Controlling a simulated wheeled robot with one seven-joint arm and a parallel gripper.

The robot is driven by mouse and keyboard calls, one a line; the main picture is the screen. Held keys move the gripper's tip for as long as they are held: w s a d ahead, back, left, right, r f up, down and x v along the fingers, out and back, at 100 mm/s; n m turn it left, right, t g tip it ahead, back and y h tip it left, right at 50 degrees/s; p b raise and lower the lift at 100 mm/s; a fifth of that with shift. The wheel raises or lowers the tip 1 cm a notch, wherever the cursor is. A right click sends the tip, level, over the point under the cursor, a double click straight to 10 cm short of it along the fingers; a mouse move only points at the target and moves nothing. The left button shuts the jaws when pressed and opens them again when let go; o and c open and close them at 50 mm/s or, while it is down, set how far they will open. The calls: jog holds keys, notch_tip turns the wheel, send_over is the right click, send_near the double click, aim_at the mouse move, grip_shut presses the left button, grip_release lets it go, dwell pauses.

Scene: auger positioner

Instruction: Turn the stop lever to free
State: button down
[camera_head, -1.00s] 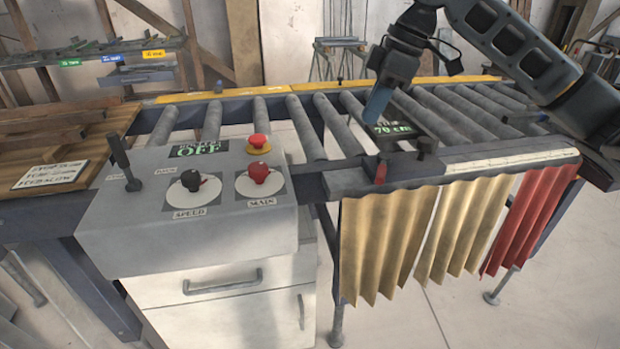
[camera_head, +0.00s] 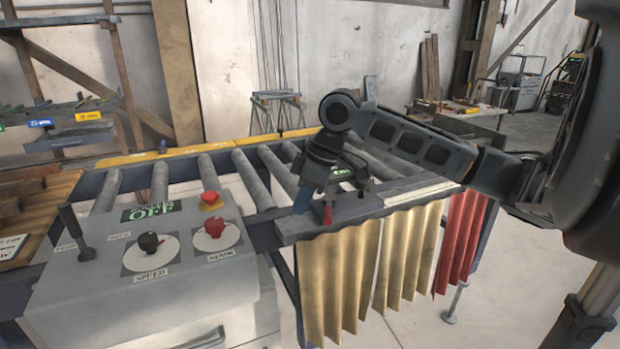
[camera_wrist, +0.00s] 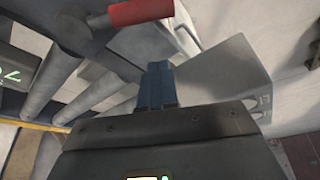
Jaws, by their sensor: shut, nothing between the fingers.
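The stop lever, with a red handle (camera_head: 328,213), sits at the left end of the dark stop bar along the front of the roller table. In the wrist view its red handle (camera_wrist: 140,12) lies across the top edge, beside a round metal pivot. My gripper (camera_head: 301,201) is shut and empty, its blue fingertips pointing down just left of the red handle in the head view. In the wrist view the closed blue fingers (camera_wrist: 157,72) are below the handle in the picture, with a visible gap. I cannot tell whether anything touches in depth.
A grey control box (camera_head: 150,270) stands at the left with a black lever, a black speed knob, a red main knob and a red emergency button (camera_head: 209,198). Its display reads OFF. Yellow strip curtains (camera_head: 340,270) hang below the stop bar. Rollers lie behind.

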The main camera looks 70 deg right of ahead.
aim_at(326, 213)
jog(key=shift+s+d+f+p, duration=0.15)
jog(key=shift+s+d+p, duration=0.05)
jog(key=shift+s, duration=0.8)
jog(key=shift+s+d+f+p, duration=0.15)
jog(key=shift+s+d+p, duration=0.05)
jog(key=shift+s, duration=0.75)
jog(key=shift+s+d+f+n+y+b, duration=0.1)
jog(key=shift+s+n+y+b, duration=0.15)
jog(key=shift+s+n+b, duration=0.4)
jog(key=shift+s+f+n+y+b, duration=0.1)
jog(key=shift+s+n+y+b, duration=0.2)
jog(key=shift+n, duration=0.55)
jog(key=shift+s+d+r+b, duration=0.15)
jog(key=shift+s+d+b, duration=0.1)
jog(key=shift+s+b, duration=0.35)
jog(key=shift+s, duration=0.15)
jog(key=shift+r, duration=0.1)
